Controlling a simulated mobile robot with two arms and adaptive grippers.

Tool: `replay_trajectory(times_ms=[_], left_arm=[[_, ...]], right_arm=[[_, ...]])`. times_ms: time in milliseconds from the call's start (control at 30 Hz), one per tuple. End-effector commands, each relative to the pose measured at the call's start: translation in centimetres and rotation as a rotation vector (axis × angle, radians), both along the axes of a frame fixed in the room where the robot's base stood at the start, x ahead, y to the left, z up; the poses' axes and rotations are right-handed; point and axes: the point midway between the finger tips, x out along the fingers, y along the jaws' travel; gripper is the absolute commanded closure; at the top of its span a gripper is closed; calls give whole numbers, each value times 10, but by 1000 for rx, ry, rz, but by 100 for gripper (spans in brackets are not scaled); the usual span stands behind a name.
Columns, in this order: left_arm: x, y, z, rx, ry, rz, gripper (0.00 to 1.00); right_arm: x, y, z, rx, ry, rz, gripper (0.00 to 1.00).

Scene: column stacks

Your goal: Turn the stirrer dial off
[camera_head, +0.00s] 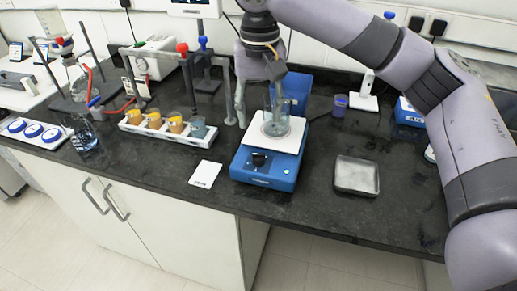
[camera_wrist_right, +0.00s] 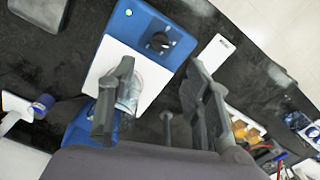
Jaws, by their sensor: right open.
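The blue stirrer (camera_head: 265,178) stands on the dark bench, with a white top plate (camera_head: 252,141). Its black dial (camera_head: 259,160) is on the front face; the dial also shows in the right wrist view (camera_wrist_right: 159,42). A small light glows on the stirrer's front, green in the right wrist view (camera_wrist_right: 128,13). A clear glass beaker (camera_head: 285,125) stands on the plate. My right gripper (camera_head: 256,108) is open above and behind the dial, with its fingers near the beaker; contact with the glass cannot be told. The wrist view shows its two fingers (camera_wrist_right: 160,70) spread apart. My left gripper is out of view.
A white rack (camera_head: 150,133) with several small beakers stands left of the stirrer. A white card (camera_head: 205,174) lies at its front left. A grey tray (camera_head: 357,176) sits to the right. Clamp stands (camera_head: 203,70) rise behind. Bare bench lies between the stirrer and tray.

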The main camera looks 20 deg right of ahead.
Motion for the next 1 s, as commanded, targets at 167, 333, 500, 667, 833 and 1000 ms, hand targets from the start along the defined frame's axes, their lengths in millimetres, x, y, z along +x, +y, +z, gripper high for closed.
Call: replay_trajectory(times_ms=[167,333,500,667,833,1000], left_arm=[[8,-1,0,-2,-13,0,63],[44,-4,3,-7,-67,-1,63],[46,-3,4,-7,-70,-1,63],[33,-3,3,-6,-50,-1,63],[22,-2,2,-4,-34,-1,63],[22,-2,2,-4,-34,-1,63]], right_arm=[[0,0,-41,-1,2,1,55],[0,-1,-76,-1,2,1,55],[0,0,-100,-1,1,1,55],[0,0,-111,0,0,2,55],[0,0,-113,0,-1,2,55],[0,0,-113,0,-1,2,57]])
